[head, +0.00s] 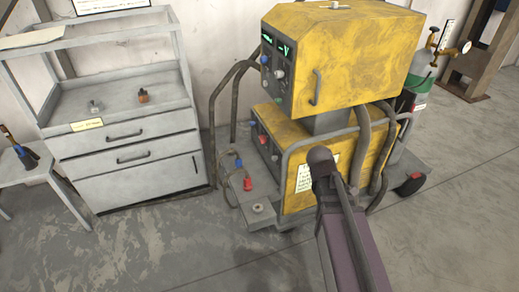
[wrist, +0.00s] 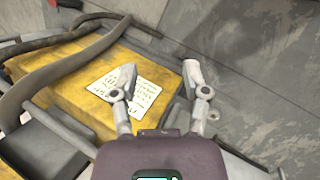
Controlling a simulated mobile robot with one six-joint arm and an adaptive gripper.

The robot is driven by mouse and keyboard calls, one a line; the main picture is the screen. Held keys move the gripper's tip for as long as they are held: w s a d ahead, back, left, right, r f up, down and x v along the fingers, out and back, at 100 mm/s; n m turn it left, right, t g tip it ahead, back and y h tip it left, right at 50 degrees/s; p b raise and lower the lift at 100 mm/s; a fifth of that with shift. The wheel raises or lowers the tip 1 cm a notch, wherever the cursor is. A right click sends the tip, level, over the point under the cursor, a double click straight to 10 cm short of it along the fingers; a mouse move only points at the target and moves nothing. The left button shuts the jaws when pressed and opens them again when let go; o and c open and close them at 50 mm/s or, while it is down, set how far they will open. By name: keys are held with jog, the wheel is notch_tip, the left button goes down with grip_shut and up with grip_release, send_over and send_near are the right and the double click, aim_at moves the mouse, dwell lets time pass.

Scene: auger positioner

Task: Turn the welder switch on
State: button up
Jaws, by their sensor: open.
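The yellow welder (head: 345,50) stands on a cart, with an upper box and a lower box (head: 308,150). The upper box's dark front panel (head: 276,66) faces left, with lit green displays and several knobs. The lower box's front has red and blue parts. I cannot tell which part is the switch. In the wrist view, my gripper (wrist: 160,76) is open and empty, its fingers spread above the lower yellow box (wrist: 62,88) and its white label (wrist: 133,88). The front panels are out of the wrist view. In the head view, my arm hides part of the lower box.
Grey cart rails and thick hoses (head: 365,145) run close around the lower box. A grey drawer cabinet (head: 125,140) stands left of the welder. A green gas cylinder (head: 421,76) is behind it at right. The floor in front is clear.

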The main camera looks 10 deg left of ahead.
jog(key=w+a+f+n+t+h+b, duration=0.5)
jog(key=w+a+f+n+b, duration=0.3)
jog(key=a+f+n+b, duration=0.75)
jog(key=a+n+t+h+b, duration=0.1)
jog(key=a+n+t+b, duration=0.6)
jog(key=a+n+b, duration=0.4)
jog(key=a+b, duration=0.2)
jog(key=b, duration=0.2)
jog(key=shift+w+f+h+b, duration=0.25)
jog(key=shift+w+h+b, duration=0.05)
jog(key=shift+w+b, duration=0.05)
jog(key=shift+a, duration=0.1)
